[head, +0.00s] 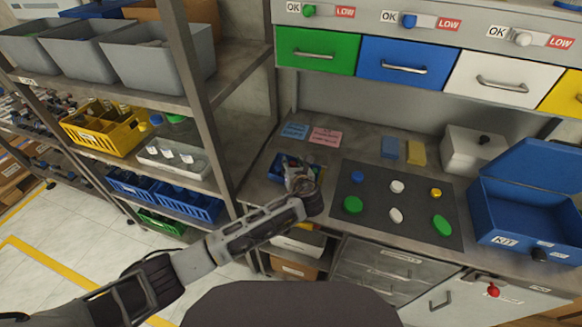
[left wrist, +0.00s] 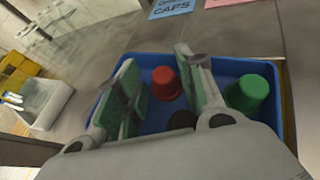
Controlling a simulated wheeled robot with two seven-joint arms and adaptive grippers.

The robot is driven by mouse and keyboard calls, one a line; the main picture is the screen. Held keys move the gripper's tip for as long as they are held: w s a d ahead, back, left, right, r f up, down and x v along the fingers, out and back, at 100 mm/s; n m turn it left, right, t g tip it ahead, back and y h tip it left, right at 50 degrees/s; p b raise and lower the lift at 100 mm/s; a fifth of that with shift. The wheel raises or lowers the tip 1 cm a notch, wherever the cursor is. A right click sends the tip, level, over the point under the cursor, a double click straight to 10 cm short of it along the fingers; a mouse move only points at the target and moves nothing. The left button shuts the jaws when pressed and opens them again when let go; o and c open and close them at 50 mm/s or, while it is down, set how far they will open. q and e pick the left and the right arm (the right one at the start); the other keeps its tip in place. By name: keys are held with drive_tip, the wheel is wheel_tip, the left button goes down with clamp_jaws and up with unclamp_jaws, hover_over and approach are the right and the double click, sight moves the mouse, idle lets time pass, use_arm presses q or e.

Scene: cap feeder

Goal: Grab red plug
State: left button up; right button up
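The red plug (left wrist: 166,83) lies in the blue tray (left wrist: 258,68), in the left wrist view. My left gripper (left wrist: 158,62) is open above the tray, with a finger on either side of the red plug in the picture. Whether a finger touches it I cannot tell. A green plug (left wrist: 246,93) is right of the right finger, and a dark round piece (left wrist: 182,120) shows between the fingers, partly hidden by the gripper. In the head view my left gripper (head: 303,183) covers much of the blue tray (head: 274,169), and the red plug cannot be made out. My right gripper is not in view.
A dark mat (head: 376,218) with several coloured caps lies right of the tray. The blue KIT box (head: 520,215) stands open at the far right. A metal shelf post (head: 205,100) stands left of the tray. Blue (head: 294,131) and pink (head: 325,136) labels lie behind it.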

use_arm(q)
drive_tip(key=shift+c, duration=0.4)
drive_tip(key=c, duration=0.3)
drive_tip(key=shift+c, duration=0.2)
drive_tip(key=shift+r, duration=0.2)
wheel_tip(320, 180, up, 10)
drive_tip(key=shift+f, duration=0.15)
